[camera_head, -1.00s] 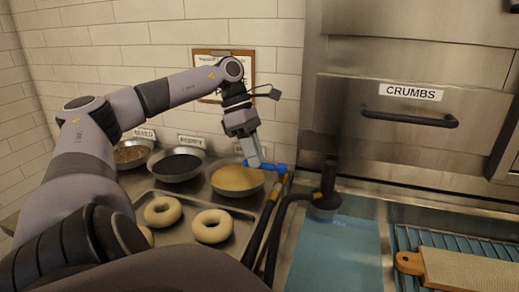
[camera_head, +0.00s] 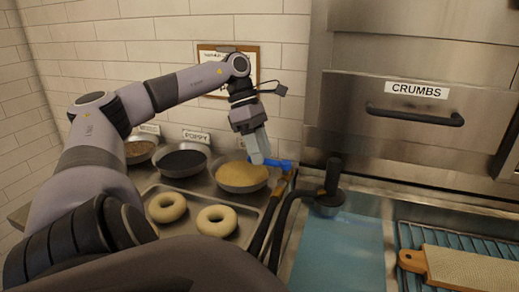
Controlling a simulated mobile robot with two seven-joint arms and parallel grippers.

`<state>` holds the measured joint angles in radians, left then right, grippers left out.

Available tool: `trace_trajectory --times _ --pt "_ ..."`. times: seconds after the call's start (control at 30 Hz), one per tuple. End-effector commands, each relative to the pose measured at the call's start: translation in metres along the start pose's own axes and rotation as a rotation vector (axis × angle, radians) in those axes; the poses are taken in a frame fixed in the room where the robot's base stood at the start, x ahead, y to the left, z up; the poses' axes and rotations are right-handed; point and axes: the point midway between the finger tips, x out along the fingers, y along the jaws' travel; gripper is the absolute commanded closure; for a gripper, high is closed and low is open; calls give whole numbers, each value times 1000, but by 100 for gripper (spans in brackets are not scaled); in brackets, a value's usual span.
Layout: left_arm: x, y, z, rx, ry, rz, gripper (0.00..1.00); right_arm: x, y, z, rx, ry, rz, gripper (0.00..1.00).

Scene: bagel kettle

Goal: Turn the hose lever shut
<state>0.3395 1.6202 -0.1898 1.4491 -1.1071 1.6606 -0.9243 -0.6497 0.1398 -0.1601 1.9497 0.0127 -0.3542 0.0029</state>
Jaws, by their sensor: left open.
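The blue hose lever (camera_head: 280,164) sits near the top of the pipe, just right of the sesame-coloured bowl. My left gripper (camera_head: 260,160) points down at the lever's left end, and its fingers overlap the lever in the view. It is open; whether it touches the lever I cannot tell. The dark hose (camera_head: 281,222) runs down from beside the lever toward the front, next to a brass-coloured pipe. My right gripper is not in view.
Bowls of poppy (camera_head: 182,161) and tan topping (camera_head: 241,177) stand left of the lever. A tray (camera_head: 190,193) holds bagels in front. A black-handled tool (camera_head: 331,190) stands right of the hose. A wooden board (camera_head: 460,268) lies on a rack at right. The CRUMBS drawer (camera_head: 410,120) is behind.

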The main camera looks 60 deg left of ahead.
Motion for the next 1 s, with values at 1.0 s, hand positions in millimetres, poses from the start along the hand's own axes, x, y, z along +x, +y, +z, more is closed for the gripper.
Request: trace_trajectory --times 1.0 --pt "-71 0 0 1 -1 1 57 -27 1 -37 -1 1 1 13"
